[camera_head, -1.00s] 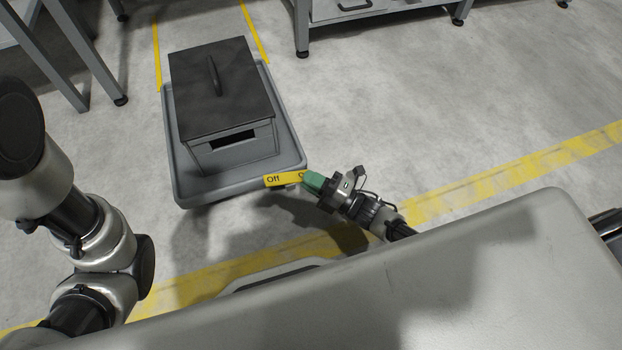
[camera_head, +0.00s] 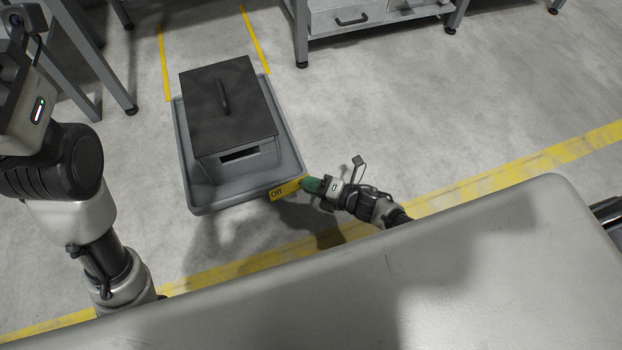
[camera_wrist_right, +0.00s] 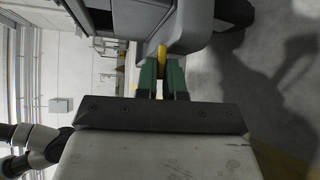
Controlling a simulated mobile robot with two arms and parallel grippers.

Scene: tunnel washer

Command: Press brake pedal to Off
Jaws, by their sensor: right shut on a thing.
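The yellow brake pedal (camera_head: 281,191), marked "Off" on its left end, sticks out at the front right corner of the grey wheeled cart (camera_head: 232,199). It is tilted, with the "Off" end lower in the picture. My right gripper (camera_head: 307,184) has green fingers and is shut on the right end of the pedal, hiding that end and any label there. In the right wrist view the yellow pedal (camera_wrist_right: 162,53) shows between the two green fingers. My left arm stands at the left of the head view; its fingers are not visible.
A dark-lidded grey box (camera_head: 228,105) with a handle sits on the cart. A workbench with drawers (camera_head: 345,18) stands at the back. A yellow floor line (camera_head: 480,184) runs across. The floor right of the cart is clear.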

